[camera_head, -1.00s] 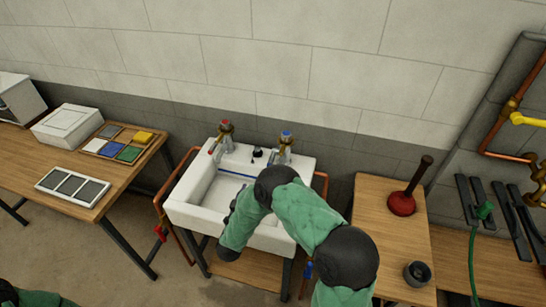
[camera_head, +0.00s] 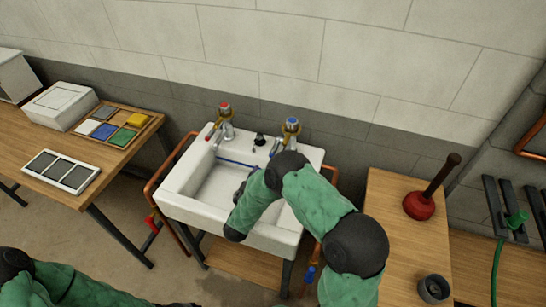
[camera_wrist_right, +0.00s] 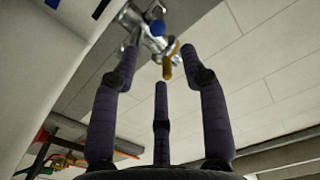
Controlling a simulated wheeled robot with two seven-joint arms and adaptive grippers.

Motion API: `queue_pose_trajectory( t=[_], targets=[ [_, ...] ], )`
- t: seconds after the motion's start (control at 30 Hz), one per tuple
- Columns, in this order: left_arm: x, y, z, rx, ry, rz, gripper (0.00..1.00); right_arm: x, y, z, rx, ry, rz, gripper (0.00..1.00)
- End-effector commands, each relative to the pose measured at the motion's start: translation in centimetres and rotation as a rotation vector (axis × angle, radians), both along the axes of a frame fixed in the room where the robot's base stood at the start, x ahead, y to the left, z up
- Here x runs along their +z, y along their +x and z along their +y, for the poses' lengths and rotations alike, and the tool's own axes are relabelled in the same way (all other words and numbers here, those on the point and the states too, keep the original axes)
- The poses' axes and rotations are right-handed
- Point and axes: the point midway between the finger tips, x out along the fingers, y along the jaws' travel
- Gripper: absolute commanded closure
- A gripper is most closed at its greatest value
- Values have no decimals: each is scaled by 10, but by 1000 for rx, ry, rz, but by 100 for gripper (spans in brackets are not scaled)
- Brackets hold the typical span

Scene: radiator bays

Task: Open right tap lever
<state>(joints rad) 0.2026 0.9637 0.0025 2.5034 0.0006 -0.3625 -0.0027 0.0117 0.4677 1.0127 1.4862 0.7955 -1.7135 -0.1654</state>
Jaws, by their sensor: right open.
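The right tap (camera_head: 291,128) stands at the back right of the white sink (camera_head: 183,200). It has a blue cap and a brass lever. In the right wrist view the chrome tap (camera_wrist_right: 148,38) is at the top, with its yellow-brass lever (camera_wrist_right: 169,63) pointing towards my fingers. My right gripper (camera_wrist_right: 160,62) is open and empty, its three dark fingers spread, with the lever appearing between the fingertips. I cannot tell whether any finger touches it. In the head view my right arm crosses the sink and mostly hides that gripper. My left arm shows at bottom left; its gripper is not clearly seen.
The left tap (camera_head: 225,115) has a red cap. Copper pipes (camera_head: 161,170) run beside the sink, with a red valve handle and a blue valve handle (camera_head: 310,274) below. A plunger (camera_head: 420,205) and a dark cup (camera_head: 433,289) stand on the right bench. A tile tray (camera_head: 150,122) is left.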

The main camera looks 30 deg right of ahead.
Motion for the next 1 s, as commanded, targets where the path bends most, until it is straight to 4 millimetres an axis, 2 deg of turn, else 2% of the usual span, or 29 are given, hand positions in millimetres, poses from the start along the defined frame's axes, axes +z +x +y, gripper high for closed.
queue_pose_trajectory(
  t=[0.03, 0.23, 0.7, 1.0],
  targets=[
    [-5, 0, 0, 0, 0, 0, 60, -5, 0, 0, 0, 0, 0, 55],
    [-8, 0, 0, 0, 0, 0, 60, -6, 7, -8, -2, 0, -3, 55],
    [-23, 0, 0, 0, 0, 0, 60, -6, 56, -67, -2, -1, -2, 55],
    [-26, 0, 0, 0, 0, 0, 60, -6, 70, -82, 0, 1, -1, 55]
  ],
)
